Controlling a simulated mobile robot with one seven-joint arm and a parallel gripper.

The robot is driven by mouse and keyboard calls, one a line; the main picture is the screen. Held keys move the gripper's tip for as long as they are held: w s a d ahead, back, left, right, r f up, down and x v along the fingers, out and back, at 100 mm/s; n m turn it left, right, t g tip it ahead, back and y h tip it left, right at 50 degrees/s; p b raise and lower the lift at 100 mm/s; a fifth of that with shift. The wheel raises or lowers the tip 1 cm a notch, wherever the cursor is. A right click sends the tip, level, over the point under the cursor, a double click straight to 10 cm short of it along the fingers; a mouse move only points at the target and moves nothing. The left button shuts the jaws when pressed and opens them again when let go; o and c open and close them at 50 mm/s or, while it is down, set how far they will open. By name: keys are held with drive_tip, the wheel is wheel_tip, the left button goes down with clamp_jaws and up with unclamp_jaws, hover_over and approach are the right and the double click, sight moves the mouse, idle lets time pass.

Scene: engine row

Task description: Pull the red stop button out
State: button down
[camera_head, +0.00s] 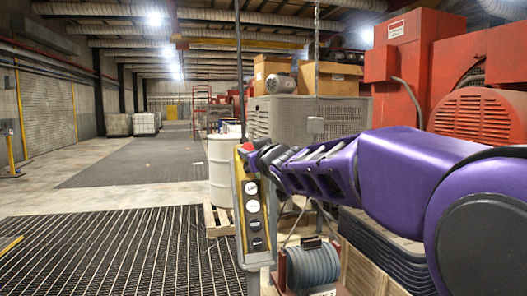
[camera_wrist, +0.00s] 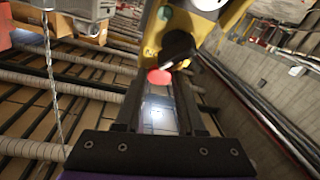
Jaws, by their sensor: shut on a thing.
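The red stop button (camera_wrist: 160,77) shows in the wrist view as a small round red head between my dark fingers, in front of a yellow control box. My gripper (camera_wrist: 163,72) is shut on it. In the head view, my gripper (camera_head: 256,157) is at the top of the upright control station (camera_head: 241,215), reaching in from the right. The station has yellow edges and a grey face with white and black round buttons in a column. My fingers hide most of the red button there, so how far it stands out cannot be told.
A white drum (camera_head: 222,170) stands on a pallet behind the station. A grey motor (camera_head: 312,266) and stacked black trays (camera_head: 385,250) lie below my arm. Red machines (camera_head: 480,110) stand at the right. The grated floor (camera_head: 110,255) at the left is clear.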

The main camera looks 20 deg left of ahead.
drive_tip(key=shift+r, duration=0.1)
idle(0.3)
drive_tip(key=shift+s+d+r, duration=0.35)
drive_tip(key=shift+s+d, duration=0.05)
drive_tip(key=shift+s, duration=0.25)
drive_tip(key=shift+c, duration=2.4)
unclamp_jaws()
drive_tip(key=shift+f, duration=0.1)
drive_tip(key=shift+s+d, duration=0.1)
